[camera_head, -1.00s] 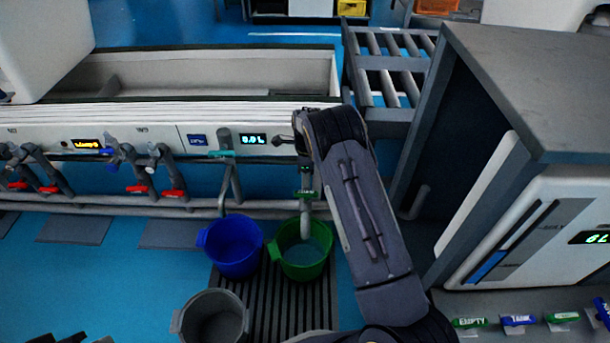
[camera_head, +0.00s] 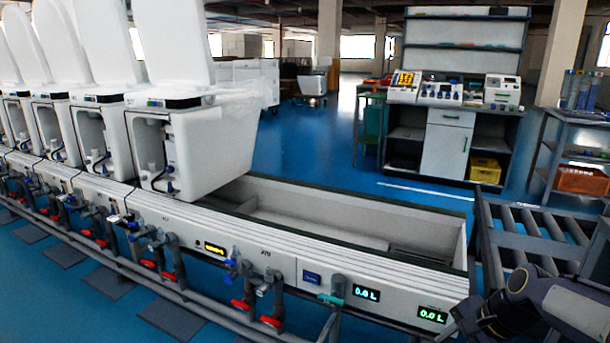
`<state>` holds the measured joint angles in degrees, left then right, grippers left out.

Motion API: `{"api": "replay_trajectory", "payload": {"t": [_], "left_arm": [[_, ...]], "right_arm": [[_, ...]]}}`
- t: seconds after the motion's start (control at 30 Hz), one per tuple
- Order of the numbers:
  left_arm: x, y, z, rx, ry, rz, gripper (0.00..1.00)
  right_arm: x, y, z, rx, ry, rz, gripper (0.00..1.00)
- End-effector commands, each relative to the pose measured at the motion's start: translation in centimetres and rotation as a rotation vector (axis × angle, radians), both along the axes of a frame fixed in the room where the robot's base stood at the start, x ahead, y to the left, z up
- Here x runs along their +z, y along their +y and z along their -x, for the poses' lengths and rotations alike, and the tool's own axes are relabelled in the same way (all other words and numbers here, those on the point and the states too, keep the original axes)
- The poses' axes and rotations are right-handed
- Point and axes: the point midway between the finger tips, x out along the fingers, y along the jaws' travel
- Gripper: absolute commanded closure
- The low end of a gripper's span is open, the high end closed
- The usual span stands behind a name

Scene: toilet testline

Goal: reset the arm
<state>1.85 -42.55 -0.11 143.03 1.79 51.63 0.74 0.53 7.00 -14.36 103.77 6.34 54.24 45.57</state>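My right arm enters at the lower right corner of the head view, dark grey and bent. My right gripper (camera_head: 462,318) is at its left end, close to the right end of the white test line panel (camera_head: 330,285). The gripper is small and partly hidden by the wrist, so I cannot tell whether it is open or shut. No held object shows. My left arm and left gripper are out of view.
White toilets (camera_head: 200,140) stand in a row on the line at the left. An empty trough (camera_head: 330,205) runs to the right of them. Pipes with red valve handles (camera_head: 270,322) run below the panel. A roller conveyor (camera_head: 540,245) stands at the right, near my arm. A workbench (camera_head: 450,140) stands behind.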

Motion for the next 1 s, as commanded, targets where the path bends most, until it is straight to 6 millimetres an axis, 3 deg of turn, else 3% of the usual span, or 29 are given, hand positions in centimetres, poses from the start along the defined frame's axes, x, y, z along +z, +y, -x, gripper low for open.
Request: {"api": "replay_trajectory", "payload": {"t": [0.03, 0.1, 0.2, 0.4, 0.67, 1.0], "left_arm": [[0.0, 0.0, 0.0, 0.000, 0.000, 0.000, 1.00], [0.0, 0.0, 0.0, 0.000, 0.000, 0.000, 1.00], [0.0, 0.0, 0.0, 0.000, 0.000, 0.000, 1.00], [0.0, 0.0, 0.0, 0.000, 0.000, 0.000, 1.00], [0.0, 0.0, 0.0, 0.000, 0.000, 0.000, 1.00], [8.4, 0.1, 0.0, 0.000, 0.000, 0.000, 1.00]], "right_arm": [[1.4, 0.7, 2.5, 0.081, -0.063, 0.010, 0.60], [2.6, 1.8, 5.6, 0.203, -0.142, 0.037, 0.60], [3.4, 3.4, 9.7, 0.370, -0.247, 0.092, 0.60], [2.9, 5.8, 15.4, 0.614, -0.390, 0.211, 0.60], [0.8, 7.9, 20.0, 0.839, -0.499, 0.364, 0.60], [9.2, 8.1, 19.9, 0.853, -0.502, 0.370, 0.60]]}}
